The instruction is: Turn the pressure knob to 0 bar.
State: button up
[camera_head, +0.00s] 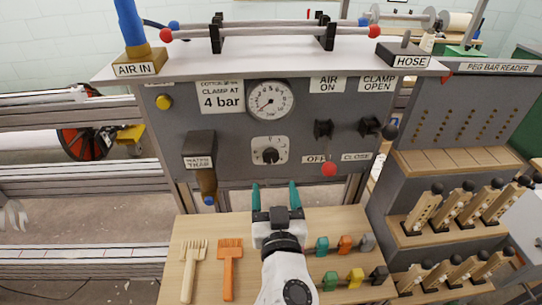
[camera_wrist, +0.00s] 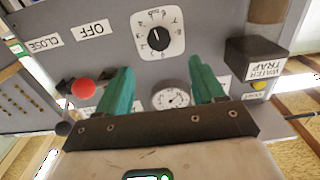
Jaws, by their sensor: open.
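The pressure knob (camera_head: 270,156) is a round black knob on a white dial plate, in the middle of the grey panel under the gauge. It also shows in the wrist view (camera_wrist: 158,39), which is upside down. The round pressure gauge (camera_head: 270,100) sits above it, its needle pointing to the lower left; the exact reading is too small to tell. My gripper (camera_head: 275,190) has green fingers and is open and empty, below and in front of the knob. In the wrist view the fingers (camera_wrist: 157,80) stand apart, with the gauge between them and the knob beyond their tips.
A red-tipped lever (camera_head: 329,169) and a black lever knob (camera_head: 389,132) stick out right of the pressure knob. The water trap (camera_head: 200,150) projects at left. A wooden table (camera_head: 205,225) below bears two combs and several coloured clips. Panel space around the dial is clear.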

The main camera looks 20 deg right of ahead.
aim_at(271, 157)
jog(key=p+x, duration=0.2)
jog(key=x, duration=0.8)
jog(key=shift+c, duration=0.2)
jog(key=shift+s, duration=0.1)
jog(key=c, duration=1)
